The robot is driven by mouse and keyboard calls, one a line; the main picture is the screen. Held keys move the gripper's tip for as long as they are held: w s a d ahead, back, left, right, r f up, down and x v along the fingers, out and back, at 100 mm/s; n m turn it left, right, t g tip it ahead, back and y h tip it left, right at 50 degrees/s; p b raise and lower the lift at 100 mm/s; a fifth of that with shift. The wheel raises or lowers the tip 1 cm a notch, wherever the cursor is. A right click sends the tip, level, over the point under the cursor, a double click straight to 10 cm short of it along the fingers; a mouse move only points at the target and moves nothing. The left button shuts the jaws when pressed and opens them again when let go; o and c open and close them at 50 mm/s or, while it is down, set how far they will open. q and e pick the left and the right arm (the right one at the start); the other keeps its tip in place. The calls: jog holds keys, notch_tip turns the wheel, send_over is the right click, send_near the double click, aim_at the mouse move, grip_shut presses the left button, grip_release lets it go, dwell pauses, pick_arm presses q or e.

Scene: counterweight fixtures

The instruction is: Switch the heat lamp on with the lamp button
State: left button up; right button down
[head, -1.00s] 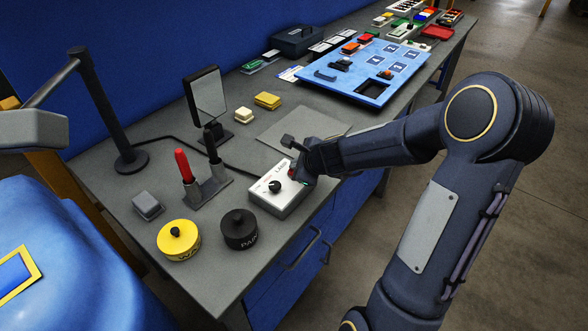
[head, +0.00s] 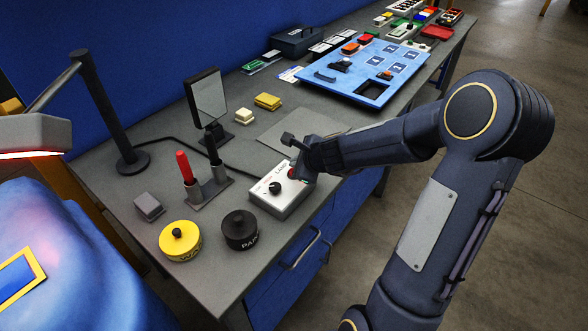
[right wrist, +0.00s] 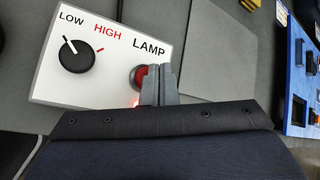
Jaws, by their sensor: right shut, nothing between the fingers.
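The white lamp control box (head: 277,196) sits near the table's front edge. In the right wrist view it carries a black knob (right wrist: 76,56), whose white mark points towards LOW, and a round red lamp button (right wrist: 139,76) under the word LAMP. My right gripper (right wrist: 160,84) is shut and empty, its fingertips at the button and partly covering it; I cannot tell how far the button is pressed. A small red glow shows beside the button. The heat lamp's grey head (head: 34,132) at the left glows red underneath. My left gripper is not in view.
A blue draped surface (head: 90,270) under the lamp catches a pinkish light. A yellow weight (head: 180,243), a black weight (head: 240,232) and a stand with red and black handles (head: 208,189) are left of the box. A blue board (head: 355,65) lies behind.

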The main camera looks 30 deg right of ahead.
notch_tip(320, 180, up, 6)
jog(key=p, duration=0.5)
jog(key=shift+f, duration=0.1)
jog(key=s+a+r+n+y, duration=0.4)
jog(key=s+a+r+n, duration=0.65)
jog(key=n, duration=0.25)
jog(key=s+f+n+g, duration=0.1)
jog(key=s+f+n, duration=0.1)
jog(key=s+n, duration=0.3)
jog(key=s+a+f+n+g, duration=0.1)
jog(key=s+n, duration=0.5)
jog(key=s, duration=0.6)
jog(key=shift+s+a+f+n+g+h+b, duration=0.15)
jog(key=shift+s+f+n+g+h+b, duration=0.2)
jog(key=shift+g, duration=0.45)
